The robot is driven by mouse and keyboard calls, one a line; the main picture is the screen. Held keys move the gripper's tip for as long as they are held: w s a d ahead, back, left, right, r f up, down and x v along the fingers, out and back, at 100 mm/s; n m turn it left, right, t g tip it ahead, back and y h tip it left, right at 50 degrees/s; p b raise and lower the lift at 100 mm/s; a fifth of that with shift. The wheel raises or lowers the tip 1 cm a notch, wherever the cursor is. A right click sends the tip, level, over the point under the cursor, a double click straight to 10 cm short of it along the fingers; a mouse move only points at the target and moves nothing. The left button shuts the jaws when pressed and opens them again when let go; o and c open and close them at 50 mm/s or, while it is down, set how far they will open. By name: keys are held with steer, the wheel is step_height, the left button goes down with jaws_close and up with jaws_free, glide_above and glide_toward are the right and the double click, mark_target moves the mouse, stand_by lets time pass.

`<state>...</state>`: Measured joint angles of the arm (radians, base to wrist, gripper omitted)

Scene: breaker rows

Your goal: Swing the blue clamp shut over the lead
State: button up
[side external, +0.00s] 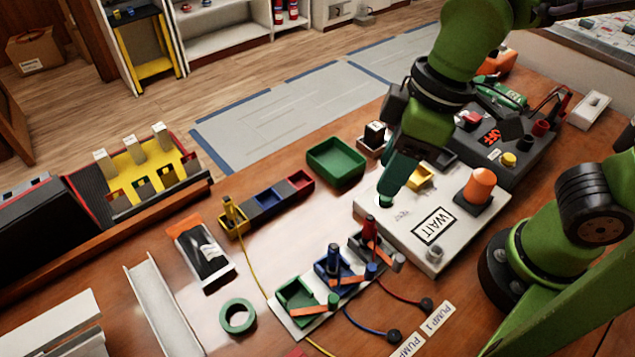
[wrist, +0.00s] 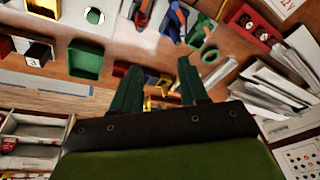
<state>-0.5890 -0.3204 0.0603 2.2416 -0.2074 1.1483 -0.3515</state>
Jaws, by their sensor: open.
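The blue clamp (side external: 329,266) is the middle of three clamps on a pale strip on the table. A dark blue plug (side external: 334,252) stands upright in it. Its orange arm (side external: 345,284) with a blue knob (side external: 371,270) lies low on the near side, apparently beside the plug. The blue lead (side external: 358,325) runs toward the front edge. The blue clamp also shows small in the wrist view (wrist: 172,22). My gripper (side external: 386,199) is over the white WAIT box, right of and behind the clamp. In the wrist view its fingers (wrist: 158,70) are apart and empty.
The green clamp (side external: 294,300) and red clamp (side external: 368,240) flank the blue one closely. The red one holds an upright red plug. The WAIT box (side external: 400,240) carries an orange knob (side external: 481,186). A green tray (side external: 336,162) and green tape ring (side external: 237,317) lie nearby.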

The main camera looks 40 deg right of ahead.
mark_target(372, 266)
steer(key=s+a+n+g+h, duration=0.2)
steer(key=s+a+n, duration=0.15)
steer(key=n, duration=0.45)
steer(key=f, duration=1.6)
steer(key=shift+w+a+f, duration=0.2)
steer(key=shift+w+f, duration=0.1)
jaws_close()
